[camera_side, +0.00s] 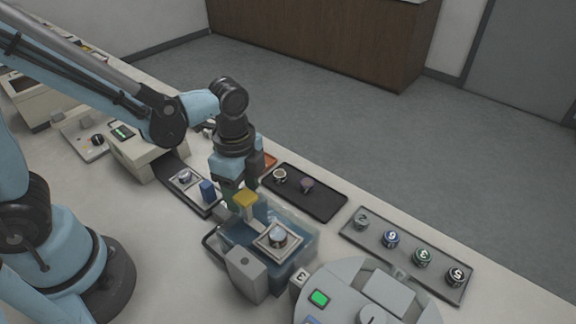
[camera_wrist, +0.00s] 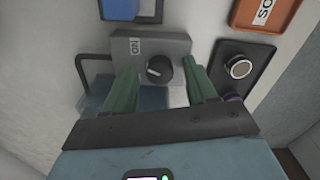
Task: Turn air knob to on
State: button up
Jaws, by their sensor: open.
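The air knob (camera_wrist: 159,69) is a dark round knob with a pale mark, on a grey panel (camera_wrist: 180,46) in the wrist view. An upside-down "ON" label (camera_wrist: 136,46) is on the panel, up and left of the knob. The pale mark points roughly left, not straight at the label. My gripper (camera_wrist: 161,82) is open, its two green fingers on either side of the knob with visible gaps. In the side view my gripper (camera_side: 240,188) points down over the far side of a clear blue bath (camera_side: 299,247); the knob is hidden there.
A blue block (camera_side: 208,190) stands behind the panel. A black tray (camera_side: 318,203) with round samples and an orange tray (camera_wrist: 244,14) lie to the right. A black curved tube (camera_wrist: 79,70) is left of the panel. A numbered tray (camera_side: 385,262) is farther right.

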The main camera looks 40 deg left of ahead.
jog(key=c, duration=1.1)
jog(key=shift+o, duration=0.2)
jog(key=shift+m, duration=1.7)
jog(key=o, duration=1.1)
jog(key=shift+c, duration=0.2)
notch_tip(320, 180, up, 12)
